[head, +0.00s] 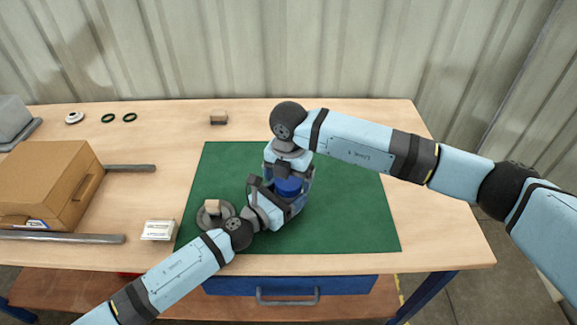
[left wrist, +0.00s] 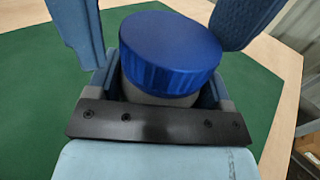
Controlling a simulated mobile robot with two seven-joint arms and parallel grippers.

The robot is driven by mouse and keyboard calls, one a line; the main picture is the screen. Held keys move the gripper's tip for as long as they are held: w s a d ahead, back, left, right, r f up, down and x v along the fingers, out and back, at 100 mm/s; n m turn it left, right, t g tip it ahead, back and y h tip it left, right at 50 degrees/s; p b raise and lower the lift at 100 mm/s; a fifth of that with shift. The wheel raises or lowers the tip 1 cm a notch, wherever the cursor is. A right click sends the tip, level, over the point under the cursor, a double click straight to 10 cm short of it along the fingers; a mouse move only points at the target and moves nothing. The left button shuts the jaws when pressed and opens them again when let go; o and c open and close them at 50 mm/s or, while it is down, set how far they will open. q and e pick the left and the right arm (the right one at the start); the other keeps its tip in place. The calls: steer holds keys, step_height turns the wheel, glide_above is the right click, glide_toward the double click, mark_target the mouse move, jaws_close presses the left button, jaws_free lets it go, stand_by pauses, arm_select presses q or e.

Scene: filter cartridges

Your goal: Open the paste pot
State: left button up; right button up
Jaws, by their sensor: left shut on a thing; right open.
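The paste pot has a ribbed blue lid (head: 288,187) and stands over the green mat (head: 345,215). In the left wrist view the lid (left wrist: 170,50) sits on the grey pot body (left wrist: 155,95). My left gripper (head: 283,205) is shut on the body, below the lid. My right gripper (head: 289,180) comes down from above, open, with its fingers on either side of the lid. In the left wrist view these fingers stand apart from the lid. The arms hide much of the pot in the head view.
A grey round part with a tan block (head: 212,208) lies near the mat's left edge. A white card (head: 158,230), a cardboard box (head: 50,180) and grey bars (head: 62,237) are farther left. A small brown block (head: 218,117) and dark rings (head: 129,117) lie at the back. The mat's right side is clear.

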arm_select(q)
steer(key=shift+f, duration=0.1)
arm_select(e)
steer(key=shift+f, duration=0.3)
steer(key=c, duration=0.9)
steer(key=o, duration=1)
steer(key=shift+c, duration=0.2)
steer(key=shift+r, duration=0.1)
steer(key=shift+r, duration=2.2)
arm_select(q)
steer(key=o, duration=1.7)
steer(key=shift+o, duration=0.2)
steer(key=shift+a, duration=0.1)
